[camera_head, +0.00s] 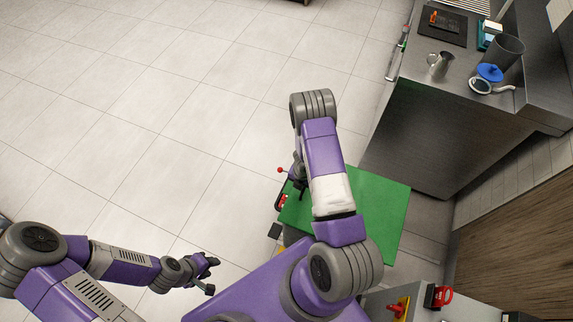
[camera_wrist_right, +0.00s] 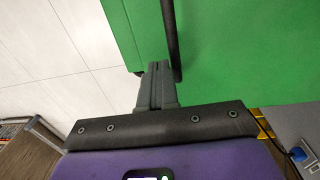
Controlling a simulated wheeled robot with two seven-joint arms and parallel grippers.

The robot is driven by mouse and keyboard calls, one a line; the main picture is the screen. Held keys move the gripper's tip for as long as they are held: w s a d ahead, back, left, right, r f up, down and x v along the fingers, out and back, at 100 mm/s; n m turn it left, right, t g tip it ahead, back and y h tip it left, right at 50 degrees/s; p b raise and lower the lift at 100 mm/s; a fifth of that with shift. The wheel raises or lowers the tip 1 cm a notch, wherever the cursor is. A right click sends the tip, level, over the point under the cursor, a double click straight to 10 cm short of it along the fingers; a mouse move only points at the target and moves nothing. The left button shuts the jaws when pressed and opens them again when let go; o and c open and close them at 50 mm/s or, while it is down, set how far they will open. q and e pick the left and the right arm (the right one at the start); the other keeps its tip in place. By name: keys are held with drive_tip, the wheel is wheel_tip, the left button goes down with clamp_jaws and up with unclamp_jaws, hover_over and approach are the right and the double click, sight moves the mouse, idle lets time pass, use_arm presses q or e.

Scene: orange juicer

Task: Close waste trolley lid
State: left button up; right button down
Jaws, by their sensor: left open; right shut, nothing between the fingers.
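The waste trolley shows as a flat green panel (camera_head: 378,205), its lid as far as I can tell, partly covered by my right arm in the head view. In the right wrist view green surfaces (camera_wrist_right: 250,55) fill the upper right, with a narrower green strip (camera_wrist_right: 118,30) on the left. A dark bar (camera_wrist_right: 171,40) runs along the green. My right gripper (camera_wrist_right: 157,68) is shut and empty, close beside the bar's lower end; I cannot tell if they touch. My left gripper (camera_head: 210,274) is open and empty over the floor, away from the trolley.
A steel counter (camera_head: 425,135) stands right of the trolley, holding a metal jug (camera_head: 440,65), a dark bin (camera_head: 502,52) and a blue item (camera_head: 490,72). A grey surface with a red-handled item (camera_head: 438,296) is at the lower right. The tiled floor at left is clear.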

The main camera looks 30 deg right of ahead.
drive_tip(key=w+a+r+p, duration=0.4)
drive_tip(key=w+r+p, duration=0.1)
drive_tip(key=w+r, duration=0.1)
drive_tip(key=shift+w+a+r, duration=0.35)
drive_tip(key=shift+w+r, duration=0.05)
drive_tip(key=shift+w, duration=0.1)
